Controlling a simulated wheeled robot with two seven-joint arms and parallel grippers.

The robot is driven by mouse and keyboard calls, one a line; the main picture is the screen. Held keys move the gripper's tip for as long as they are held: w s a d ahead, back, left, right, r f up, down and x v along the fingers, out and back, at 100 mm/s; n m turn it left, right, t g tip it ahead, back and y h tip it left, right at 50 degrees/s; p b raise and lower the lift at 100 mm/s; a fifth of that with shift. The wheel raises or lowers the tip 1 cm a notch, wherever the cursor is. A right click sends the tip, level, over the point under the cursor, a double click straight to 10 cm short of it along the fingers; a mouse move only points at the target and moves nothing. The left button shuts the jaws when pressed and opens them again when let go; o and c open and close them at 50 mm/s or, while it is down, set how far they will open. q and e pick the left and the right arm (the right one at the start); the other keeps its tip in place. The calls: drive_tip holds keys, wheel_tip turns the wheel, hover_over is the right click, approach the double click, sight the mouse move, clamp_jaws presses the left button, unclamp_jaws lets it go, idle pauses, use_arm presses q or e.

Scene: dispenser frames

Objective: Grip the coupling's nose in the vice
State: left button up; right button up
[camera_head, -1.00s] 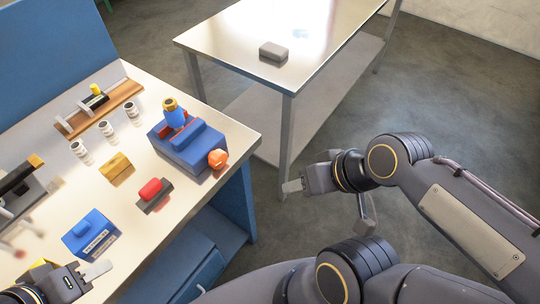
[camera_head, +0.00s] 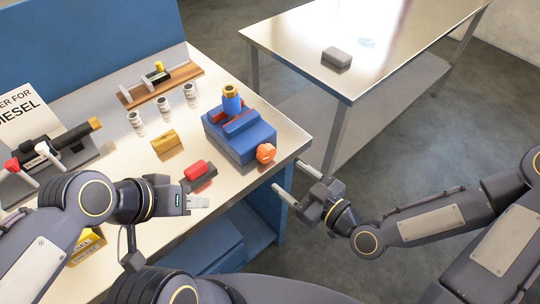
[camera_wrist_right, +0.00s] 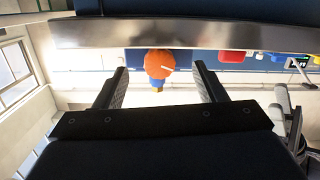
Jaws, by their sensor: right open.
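The blue vice (camera_head: 240,143) with red jaw faces stands near the bench's right corner. The coupling (camera_head: 232,103), a blue cylinder with a brass top, stands upright at the vice's jaws; its lower end is hidden, so I cannot tell if it is clamped. The vice's orange knob (camera_head: 266,153) faces the bench's front edge. My right gripper (camera_head: 290,180) is open and empty, just off the edge, apart from the knob. In the right wrist view the knob (camera_wrist_right: 158,62) appears beyond and between the open fingers. My left gripper (camera_head: 200,190) is beside the red-and-dark block; its finger gap is unclear.
The red-and-dark block (camera_head: 198,178) and a brass block (camera_head: 165,142) lie left of the vice. Several white-and-black cylinders (camera_head: 163,107) and a wooden rack (camera_head: 160,86) stand behind. A nozzle stand (camera_head: 80,150) is at left. A second table (camera_head: 370,45) holds a grey box (camera_head: 337,57).

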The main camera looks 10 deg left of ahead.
sight(270, 156)
drive_tip(key=shift+m+t+y, duration=0.3)
drive_tip(key=shift+t, duration=0.3)
drive_tip(key=x, duration=0.2)
drive_tip(key=r+p+x, duration=0.1)
drive_tip(key=x, duration=0.4)
drive_tip(key=shift+a+r+p, duration=0.25)
drive_tip(key=shift+a+p, duration=0.05)
drive_tip(key=shift+w+a+f, duration=0.1)
drive_tip(key=shift+w+a, duration=0.2)
drive_tip(key=shift+a, duration=0.05)
drive_tip(key=shift+c, duration=0.4)
